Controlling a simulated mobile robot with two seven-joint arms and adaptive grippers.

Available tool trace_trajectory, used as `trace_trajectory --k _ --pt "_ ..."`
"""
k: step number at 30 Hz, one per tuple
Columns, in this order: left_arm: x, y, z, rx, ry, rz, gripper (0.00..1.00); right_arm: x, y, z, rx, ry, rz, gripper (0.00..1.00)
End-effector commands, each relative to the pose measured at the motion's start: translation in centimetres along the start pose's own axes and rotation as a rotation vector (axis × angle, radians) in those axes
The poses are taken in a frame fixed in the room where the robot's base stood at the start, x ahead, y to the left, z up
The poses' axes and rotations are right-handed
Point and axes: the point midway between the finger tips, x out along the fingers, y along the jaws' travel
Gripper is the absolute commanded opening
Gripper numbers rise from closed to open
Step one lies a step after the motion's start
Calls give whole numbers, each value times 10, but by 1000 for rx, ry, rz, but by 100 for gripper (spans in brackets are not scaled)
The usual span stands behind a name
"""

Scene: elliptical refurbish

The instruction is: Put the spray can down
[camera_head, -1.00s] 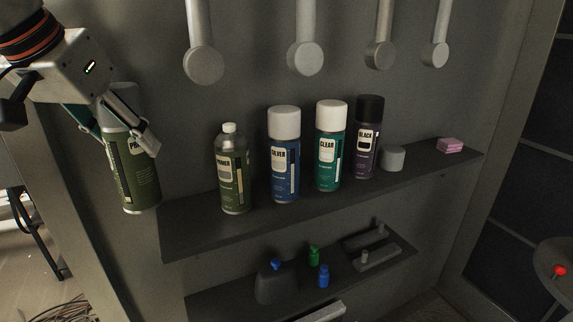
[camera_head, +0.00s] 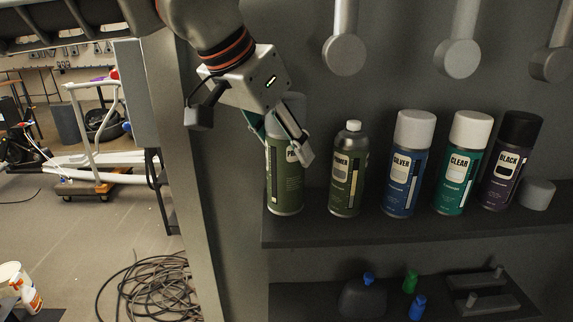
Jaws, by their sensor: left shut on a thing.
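A green spray can (camera_head: 287,183) with a grey cap is held upright by my left gripper (camera_head: 285,137), which is shut around its upper part. The can is at the left end of the upper shelf (camera_head: 330,232), beside a green primer bottle (camera_head: 348,175). Its base appears at about shelf height; I cannot tell whether it touches the shelf. The gripper hides part of the can's top and label. My right gripper is not in view.
A lower shelf holds small bottles (camera_head: 410,282). Coiled cable (camera_head: 158,288) lies on the floor at left.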

Motion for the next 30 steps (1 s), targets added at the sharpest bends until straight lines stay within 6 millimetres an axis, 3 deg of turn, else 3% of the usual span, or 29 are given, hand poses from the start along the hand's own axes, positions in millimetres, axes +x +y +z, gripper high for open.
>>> trace_trajectory --k 7,19,20,21,30 --pt "28 0 18 0 -3 1 17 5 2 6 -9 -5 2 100" --pt "31 0 20 0 -1 0 17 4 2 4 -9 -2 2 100" --pt "31 0 20 0 -1 0 50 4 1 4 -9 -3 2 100" --pt "31 0 20 0 -1 0 60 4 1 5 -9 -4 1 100" --pt "31 0 20 0 -1 0 61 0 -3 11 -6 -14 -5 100"
